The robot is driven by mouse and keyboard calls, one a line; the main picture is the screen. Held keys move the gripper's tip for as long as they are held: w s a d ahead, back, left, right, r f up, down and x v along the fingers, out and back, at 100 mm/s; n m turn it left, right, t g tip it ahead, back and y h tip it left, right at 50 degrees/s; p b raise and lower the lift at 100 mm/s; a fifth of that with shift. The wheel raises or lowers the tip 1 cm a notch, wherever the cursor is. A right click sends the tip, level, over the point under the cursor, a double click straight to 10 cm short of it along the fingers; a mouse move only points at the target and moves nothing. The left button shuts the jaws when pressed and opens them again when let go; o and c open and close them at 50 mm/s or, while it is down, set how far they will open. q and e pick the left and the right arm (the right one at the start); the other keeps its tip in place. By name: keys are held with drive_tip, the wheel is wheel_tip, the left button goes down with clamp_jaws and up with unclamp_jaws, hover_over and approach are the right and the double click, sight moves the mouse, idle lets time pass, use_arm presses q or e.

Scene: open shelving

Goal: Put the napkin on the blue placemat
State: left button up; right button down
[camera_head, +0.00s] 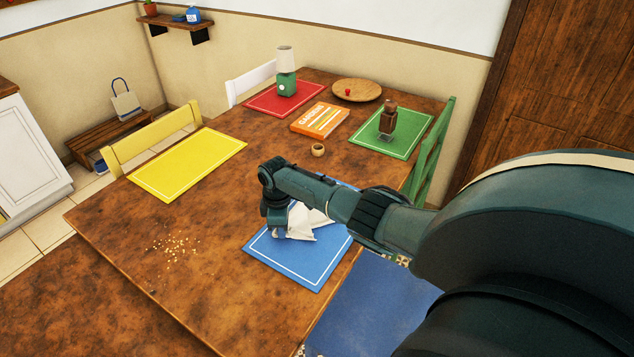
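The blue placemat (292,268) lies at the near right edge of the wooden table, partly covered by my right arm. The white, crumpled napkin (311,226) is over the placemat, right beside my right gripper (277,231). My arm hides part of the napkin, and I cannot tell whether it rests on the mat or hangs just above it. The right gripper points down over the mat's left part. Its fingertips are too dark and hidden to show whether they are open or shut. My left gripper is not in view.
Crumbs (174,247) lie on the wooden table (215,225). A yellow placemat (188,164), an orange book (320,120), a wooden ring (318,150), a green placemat (372,137) with a brown object (388,117), a red placemat (262,99) with a green-and-white object (286,82), and a round board (369,91) lie beyond.

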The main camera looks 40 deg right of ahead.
drive_tip(key=c, duration=1.2)
unclamp_jaws()
drive_tip(key=a+r, duration=0.4)
drive_tip(key=r, duration=0.6)
drive_tip(key=shift+w, duration=0.25)
drive_tip(key=shift+a, duration=0.1)
